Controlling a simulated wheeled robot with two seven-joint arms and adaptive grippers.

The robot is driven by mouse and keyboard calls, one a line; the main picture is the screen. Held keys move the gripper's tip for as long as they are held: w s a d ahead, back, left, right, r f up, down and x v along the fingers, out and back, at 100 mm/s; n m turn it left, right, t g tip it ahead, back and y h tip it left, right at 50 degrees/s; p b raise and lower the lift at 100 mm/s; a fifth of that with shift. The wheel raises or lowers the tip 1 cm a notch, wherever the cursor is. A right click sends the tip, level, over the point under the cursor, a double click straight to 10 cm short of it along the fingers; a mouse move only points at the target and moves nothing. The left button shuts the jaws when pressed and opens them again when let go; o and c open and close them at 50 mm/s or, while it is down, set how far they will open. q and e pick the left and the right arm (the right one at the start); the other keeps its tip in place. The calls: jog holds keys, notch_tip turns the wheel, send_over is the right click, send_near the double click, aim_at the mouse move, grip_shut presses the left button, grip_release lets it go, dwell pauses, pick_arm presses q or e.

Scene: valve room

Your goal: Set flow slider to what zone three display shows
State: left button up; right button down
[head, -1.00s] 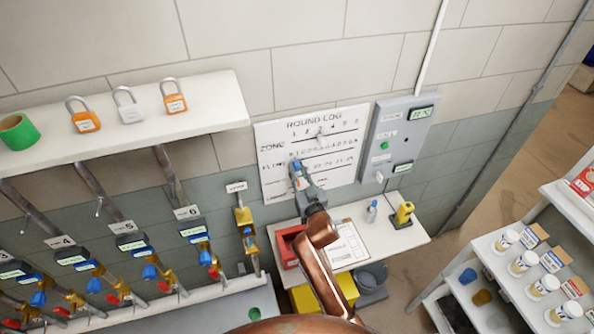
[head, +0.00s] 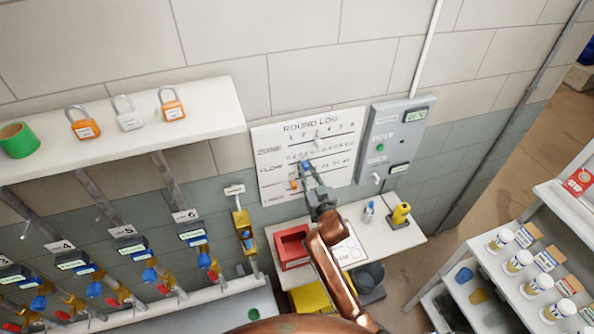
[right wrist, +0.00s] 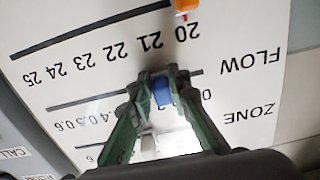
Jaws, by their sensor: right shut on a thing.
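The white ROUND LOG board (head: 346,172) hangs on the wall. It has rows of numbers with slider tracks; ZONE and FLOW are labelled. My right gripper (right wrist: 164,80) is shut on the blue knob (right wrist: 163,96) on the middle track. The blue knob also shows in the head view (head: 306,164). A pale knob (right wrist: 147,143) sits on the zone track. An orange knob (right wrist: 186,5) sits at the 20 end of the lowest track. My left gripper is out of view.
Displays labelled 4 (head: 72,264), 5 (head: 131,248) and 6 (head: 191,234) stand on pipes at left. A grey panel (head: 387,150) is right of the board. Below is a small table (head: 408,232) with a red bin (head: 291,247). A padlock shelf (head: 215,110) is upper left.

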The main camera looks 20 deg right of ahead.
jog(key=shift+d, duration=0.2)
jog(key=shift+a, duration=0.2)
jog(key=c, duration=1.9)
grip_release()
jog(key=shift+s, duration=0.1)
jog(key=s, duration=1.1)
jog(key=shift+s+d, duration=0.2)
jog(key=shift+s, duration=0.2)
